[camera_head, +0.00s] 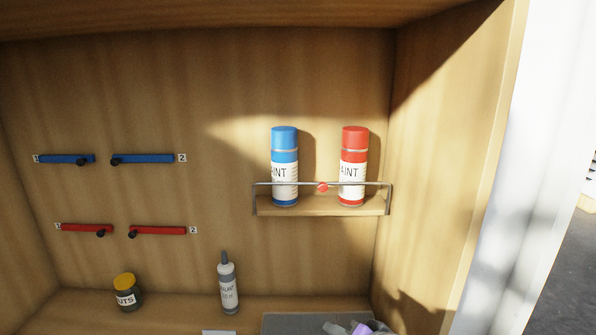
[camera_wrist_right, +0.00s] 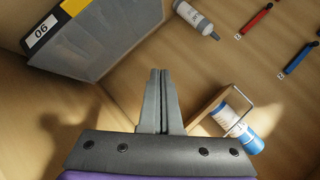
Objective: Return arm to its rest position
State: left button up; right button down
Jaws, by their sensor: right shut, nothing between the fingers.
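My right gripper (camera_wrist_right: 158,75) is shut with nothing between its fingers in the right wrist view. In the head view only a small grey and purple part of the right gripper (camera_head: 335,327) shows at the bottom edge, in front of a grey bin. The rest of the right arm is out of the frame there. My left gripper is in neither view.
A wall shelf with a wire rail (camera_head: 265,207) holds a blue paint can (camera_head: 285,150) and a red paint can (camera_head: 354,140). A sealant tube (camera_head: 228,285), a yellow-lidded jar (camera_head: 126,292) and a grey bin (camera_head: 285,322) stand below. Red and blue levers sit left.

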jog(key=s+d+f+n+g+h, duration=0.2)
jog(key=s+d+f, duration=0.3)
jog(key=f, duration=0.5)
jog(key=s+d+f+n+g+h, duration=0.2)
jog(key=s+d+f, duration=0.4)
jog(key=s+f, duration=0.3)
jog(key=shift+f+n+g+h, duration=0.3)
jog(key=shift+f+n+h, duration=0.35)
jog(key=shift+n, duration=0.45)
